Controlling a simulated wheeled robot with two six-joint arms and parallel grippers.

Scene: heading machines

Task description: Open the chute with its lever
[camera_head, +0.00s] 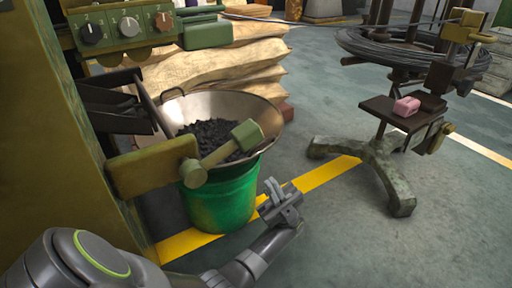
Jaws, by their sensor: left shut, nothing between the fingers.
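The lever (226,152) is an olive-green rod with a block-shaped end. It runs from a round pivot on an olive bracket (150,167) on the machine and slants up to the right in front of the bowl. The dark metal chute (118,108) sits above the bracket and slopes toward the bowl; I cannot tell how its gate stands. My left gripper (272,187) is shut and empty. It appears below and right of the lever's end, apart from it, beside the green bucket. My right gripper is not in view.
A wide metal bowl (268,116) holding dark pieces rests on the green bucket (222,202). A control box with knobs (126,27) is above. Stacked sacks (222,62) stand behind. A wire-coil stand (379,172) is at right. Floor between is clear.

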